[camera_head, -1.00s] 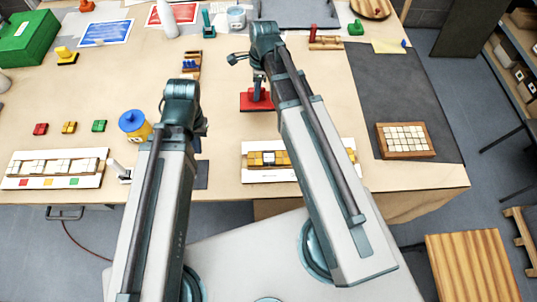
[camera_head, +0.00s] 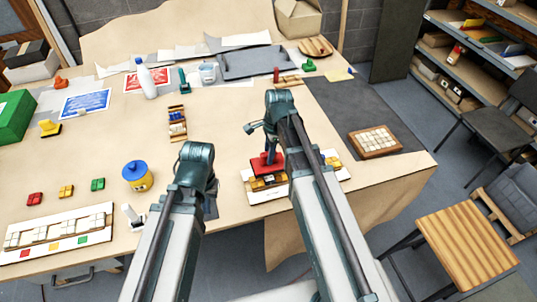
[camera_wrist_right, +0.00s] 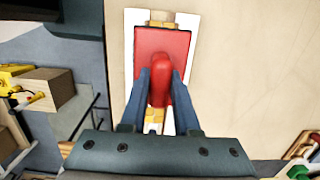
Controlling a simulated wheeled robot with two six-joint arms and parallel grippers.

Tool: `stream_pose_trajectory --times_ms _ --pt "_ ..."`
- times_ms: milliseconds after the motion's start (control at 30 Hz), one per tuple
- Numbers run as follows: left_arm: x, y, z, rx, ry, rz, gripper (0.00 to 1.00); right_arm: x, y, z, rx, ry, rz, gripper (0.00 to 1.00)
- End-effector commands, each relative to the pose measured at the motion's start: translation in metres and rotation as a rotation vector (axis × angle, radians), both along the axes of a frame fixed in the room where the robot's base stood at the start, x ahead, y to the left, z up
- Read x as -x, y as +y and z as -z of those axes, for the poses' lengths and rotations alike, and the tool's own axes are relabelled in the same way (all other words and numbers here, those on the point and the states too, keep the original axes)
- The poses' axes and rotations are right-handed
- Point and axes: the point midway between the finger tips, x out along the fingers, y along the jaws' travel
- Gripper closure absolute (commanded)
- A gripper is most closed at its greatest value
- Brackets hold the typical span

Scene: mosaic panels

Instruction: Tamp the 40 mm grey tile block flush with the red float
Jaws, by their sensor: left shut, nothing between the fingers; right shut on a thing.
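My right gripper (camera_wrist_right: 161,88) is shut on the upright handle of the red float (camera_wrist_right: 148,45). In the head view the red float (camera_head: 259,169) is over the white panel (camera_head: 262,197) with yellow blocks (camera_head: 333,162), overlapping its left part. I cannot tell whether the float touches the blocks. The grey tile block is not clearly visible; the float and my right arm cover much of the panel. My left gripper (camera_head: 210,196) is shut and empty, left of the panel, its fingers mostly hidden behind its wrist.
A white panel with pale tiles (camera_head: 60,233) lies at the front left. A wooden tray of pale tiles (camera_head: 375,142) lies on the dark mat at right.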

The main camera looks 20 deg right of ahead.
Motion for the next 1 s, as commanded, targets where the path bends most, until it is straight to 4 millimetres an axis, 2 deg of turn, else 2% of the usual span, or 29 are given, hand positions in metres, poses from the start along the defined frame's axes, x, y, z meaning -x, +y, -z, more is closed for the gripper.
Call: stream_pose_trajectory --times_ms 367,800,1000 --pt "0.000 0.000 0.010 0.000 0.000 0.001 1.00 0.000 0.000 0.010 0.000 0.000 0.000 1.00" --pt "0.000 0.000 0.052 -0.001 0.000 0.003 1.00 0.000 0.000 0.052 0.000 0.000 0.000 1.00" --pt "0.000 0.000 0.061 -0.001 0.000 0.002 1.00 0.000 0.000 0.061 0.000 0.000 0.000 1.00"
